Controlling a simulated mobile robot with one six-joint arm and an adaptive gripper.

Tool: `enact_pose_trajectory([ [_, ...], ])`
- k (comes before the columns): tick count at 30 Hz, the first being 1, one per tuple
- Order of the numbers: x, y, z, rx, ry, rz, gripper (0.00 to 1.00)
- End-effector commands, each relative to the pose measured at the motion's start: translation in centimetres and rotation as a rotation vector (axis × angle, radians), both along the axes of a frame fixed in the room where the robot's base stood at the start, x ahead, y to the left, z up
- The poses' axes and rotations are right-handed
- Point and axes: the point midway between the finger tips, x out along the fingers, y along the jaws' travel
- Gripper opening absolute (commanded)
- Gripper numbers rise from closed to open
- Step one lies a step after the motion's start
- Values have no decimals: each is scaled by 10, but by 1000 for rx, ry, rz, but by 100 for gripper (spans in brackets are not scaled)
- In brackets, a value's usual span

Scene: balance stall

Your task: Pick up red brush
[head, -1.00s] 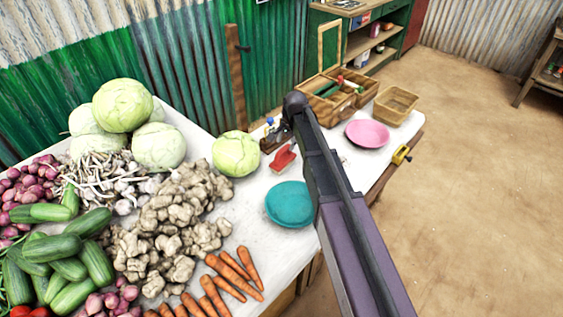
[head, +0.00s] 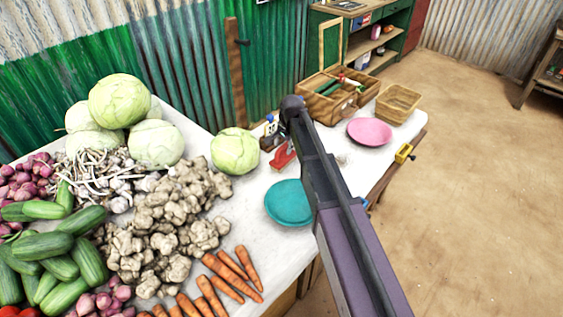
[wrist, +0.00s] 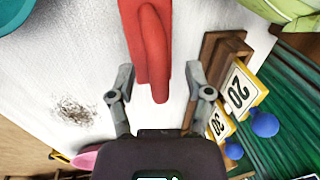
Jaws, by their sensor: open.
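The red brush (head: 281,157) lies on the white table, left of my arm in the head view, which partly covers it. In the wrist view the red brush (wrist: 147,40) reaches down from the top edge, and its narrow end lies between my fingers. My gripper (wrist: 159,78) is open, with one finger on each side of the brush and a visible gap on both sides. Whether the fingers are level with the brush or above it, I cannot tell. My gripper is not clearly visible in the head view.
A cabbage (head: 235,151) sits left of the brush, and a teal plate (head: 289,204) lies in front. A wooden block with number cards (wrist: 222,75) stands close to the right finger. A pink plate (head: 370,132) and a basket (head: 397,104) stand farther right.

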Motion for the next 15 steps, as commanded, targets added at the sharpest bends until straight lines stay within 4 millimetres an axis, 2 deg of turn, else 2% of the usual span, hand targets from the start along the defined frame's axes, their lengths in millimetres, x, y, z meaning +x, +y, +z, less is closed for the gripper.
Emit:
enact_pose_trajectory([
  [3,1,1,-8,0,0,0,65],
  [15,1,1,-9,0,0,-1,65],
])
